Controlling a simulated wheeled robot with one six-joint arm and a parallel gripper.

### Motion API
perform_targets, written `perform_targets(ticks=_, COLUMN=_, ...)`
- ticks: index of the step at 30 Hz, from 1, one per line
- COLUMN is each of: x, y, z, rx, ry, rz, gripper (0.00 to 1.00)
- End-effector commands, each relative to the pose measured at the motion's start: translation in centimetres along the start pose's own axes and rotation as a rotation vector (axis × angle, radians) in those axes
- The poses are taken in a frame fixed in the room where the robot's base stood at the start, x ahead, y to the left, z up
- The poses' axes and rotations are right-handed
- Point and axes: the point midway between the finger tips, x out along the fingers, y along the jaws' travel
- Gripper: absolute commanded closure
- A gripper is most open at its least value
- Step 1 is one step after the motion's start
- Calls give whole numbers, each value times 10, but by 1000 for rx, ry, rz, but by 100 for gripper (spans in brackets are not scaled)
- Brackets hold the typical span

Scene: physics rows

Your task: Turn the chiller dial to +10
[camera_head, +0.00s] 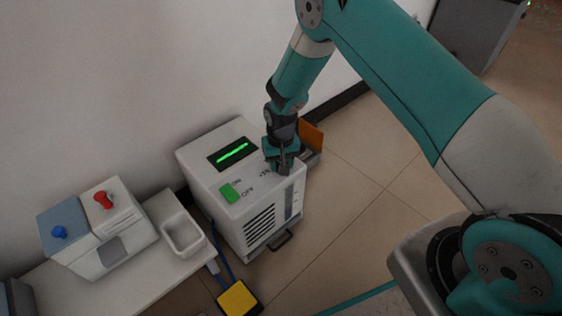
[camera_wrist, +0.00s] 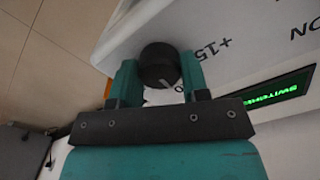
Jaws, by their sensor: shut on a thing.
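The chiller (camera_head: 240,205) is a white box on the floor with vents and a handle on its front. Its dial is a black round knob (camera_wrist: 158,66) at the top's right edge, with a pale pointer line on it. My gripper (camera_head: 282,160) reaches down onto the dial from above; in the wrist view my gripper (camera_wrist: 157,72) has a teal finger on each side of the knob, shut on it. A "+15" mark shows beside the knob in the wrist view. Other scale marks around the knob are hidden or unreadable, so I cannot tell the exact setting.
The chiller top has a lit green display (camera_head: 233,153) and a green switch (camera_head: 229,192). Left is a table with a white box bearing a red knob (camera_head: 103,199) and blue knob (camera_head: 59,232), and a white tray (camera_head: 182,237). A yellow pedal (camera_head: 238,298) lies on the floor.

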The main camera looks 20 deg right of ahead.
Motion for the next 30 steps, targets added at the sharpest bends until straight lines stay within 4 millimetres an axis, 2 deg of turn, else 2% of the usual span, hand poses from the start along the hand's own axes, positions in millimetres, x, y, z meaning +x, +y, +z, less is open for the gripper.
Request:
perform_targets(ticks=1, x=0, y=0, z=-1, rx=0, ry=2, rz=0, gripper=53)
perform_targets(ticks=4, x=0, y=0, z=-1, rx=0, ry=2, rz=0, gripper=32)
perform_targets(ticks=12, x=-1, y=0, z=0, rx=-1, ry=1, rz=0, gripper=32)
perform_targets(ticks=16, x=-11, y=0, z=-1, rx=-1, ry=2, rz=0, gripper=32)
perform_targets(ticks=20, x=-36, y=0, z=-1, rx=-1, ry=4, rz=-1, gripper=32)
perform_targets(ticks=30, x=-124, y=0, z=-1, rx=-1, ry=3, rz=-1, gripper=32)
